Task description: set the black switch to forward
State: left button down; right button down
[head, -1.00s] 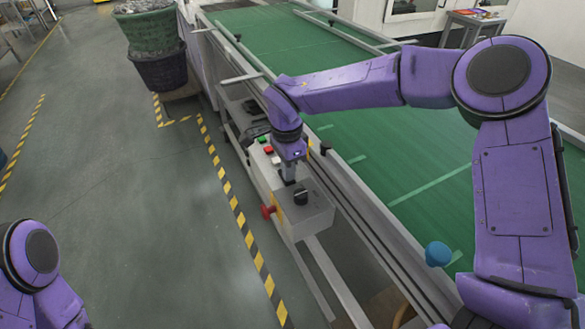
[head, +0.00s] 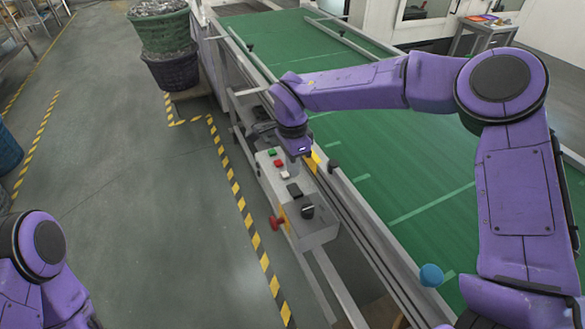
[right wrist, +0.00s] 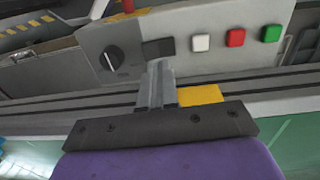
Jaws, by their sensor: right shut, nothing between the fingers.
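The grey control box (head: 315,232) sits on the conveyor's near side. A round black knob (head: 307,211) with a pale pointer line is on its top face; the right wrist view shows the knob (right wrist: 112,57) left of my fingers. A flat black rectangular part (head: 294,190) sits beside it, and also shows in the right wrist view (right wrist: 158,47). I cannot tell any switch lettering. My right gripper (right wrist: 156,72) is shut and empty, by the box's conveyor-side edge near the rectangular part, apart from the knob. My left gripper is out of view.
White (right wrist: 201,42), red (right wrist: 236,37) and green (right wrist: 270,33) buttons line the panel. A red mushroom button (head: 277,222) projects from the box's side. The floor at left is open.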

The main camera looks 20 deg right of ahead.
notch_tip(320, 180, up, 8)
jog(key=shift+r+b, duration=0.25)
jog(key=shift+b, duration=0.15)
jog(key=shift+w+f, duration=0.1)
